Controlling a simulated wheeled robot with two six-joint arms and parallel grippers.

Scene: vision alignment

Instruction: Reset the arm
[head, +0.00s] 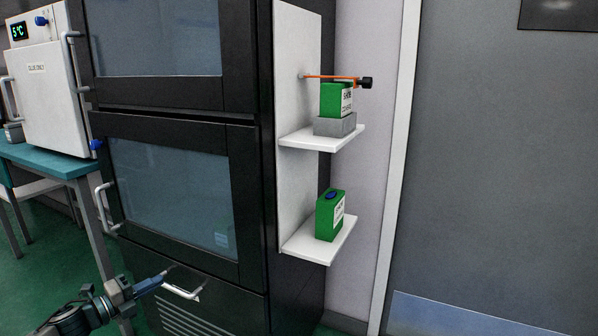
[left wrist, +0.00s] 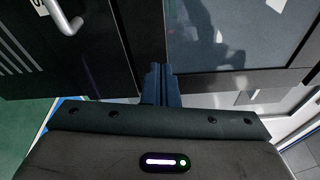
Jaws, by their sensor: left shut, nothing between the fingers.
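My left arm comes in at the bottom left of the head view. Its gripper (head: 164,273) is shut and empty, with its blue-grey fingers close together, in front of the lower part of the black cabinet (head: 265,200). The fingertips appear close to the white lower handle (head: 182,292); I cannot tell how far apart they are in depth. In the left wrist view the two fingers (left wrist: 160,72) are side by side with nothing between them. My right gripper is in neither view.
Two white shelves on the cabinet's side hold an upper green box (head: 337,98) on a grey block (head: 335,125) and a lower green box (head: 329,215). An orange rod (head: 325,77) sticks out above. A white appliance (head: 55,85) stands on a teal table (head: 50,160) at left.

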